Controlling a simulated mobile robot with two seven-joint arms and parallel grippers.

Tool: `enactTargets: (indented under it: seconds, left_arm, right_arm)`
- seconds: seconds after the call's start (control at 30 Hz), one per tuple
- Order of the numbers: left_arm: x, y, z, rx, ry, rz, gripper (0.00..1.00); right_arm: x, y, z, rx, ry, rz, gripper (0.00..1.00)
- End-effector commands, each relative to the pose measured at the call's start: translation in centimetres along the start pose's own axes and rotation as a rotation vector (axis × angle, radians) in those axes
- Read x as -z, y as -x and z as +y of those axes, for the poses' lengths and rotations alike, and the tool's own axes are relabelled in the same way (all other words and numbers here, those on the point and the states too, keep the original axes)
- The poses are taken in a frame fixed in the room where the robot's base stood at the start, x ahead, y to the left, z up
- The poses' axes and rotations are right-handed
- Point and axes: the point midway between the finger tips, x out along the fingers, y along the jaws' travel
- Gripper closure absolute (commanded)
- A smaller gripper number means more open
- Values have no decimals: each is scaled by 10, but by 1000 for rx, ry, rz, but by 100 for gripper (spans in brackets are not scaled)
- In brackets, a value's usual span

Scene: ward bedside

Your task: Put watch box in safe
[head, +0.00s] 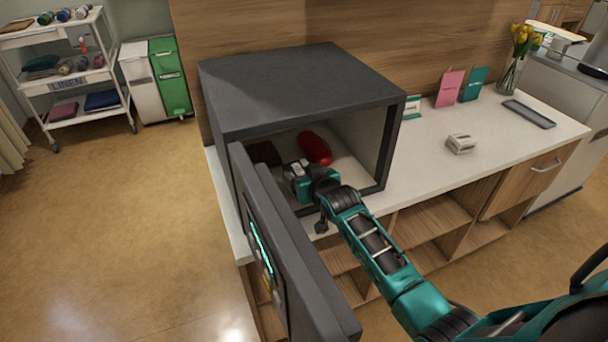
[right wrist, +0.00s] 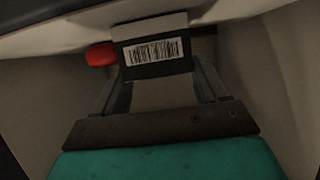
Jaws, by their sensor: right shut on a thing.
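The grey safe (head: 300,82) stands on the white counter with its door (head: 312,282) swung open towards me. My right gripper (head: 296,170) is inside the safe's opening. In the right wrist view its two fingers (right wrist: 160,88) are shut on a dark box with a white barcode label (right wrist: 153,53), which I take to be the watch box. In the head view my gripper and wrist mostly hide that box, and I cannot tell whether it touches the safe floor. My left gripper is not in view.
Inside the safe lie a red case (head: 316,148) and a dark brown flat item (head: 265,153), close to my gripper. The open door stands left of my arm. A small white device (head: 461,144), cards and a vase (head: 510,75) stand on the counter to the right.

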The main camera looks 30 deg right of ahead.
Motion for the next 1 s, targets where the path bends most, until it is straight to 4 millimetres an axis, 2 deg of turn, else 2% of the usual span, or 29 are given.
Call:
enactTargets:
  seconds: [0.07, 0.1, 0.33, 0.67, 0.87, 1.0]
  left_arm:
    - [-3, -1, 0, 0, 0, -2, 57]
    - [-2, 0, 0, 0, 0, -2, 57]
    - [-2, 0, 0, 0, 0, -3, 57]
    - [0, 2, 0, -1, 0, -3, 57]
    - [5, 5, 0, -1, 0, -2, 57]
    - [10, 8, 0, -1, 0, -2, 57]
  right_arm:
    - [-3, -1, 0, 0, 0, 0, 66]
    - [-2, -1, 0, 0, 0, -1, 23]
    - [-2, -1, 0, 0, 0, 0, 2]
    - [1, 3, 0, 0, 0, 0, 2]
    - [1, 27, 0, 0, 0, -1, 2]
    - [1, 53, 0, 0, 0, -1, 2]
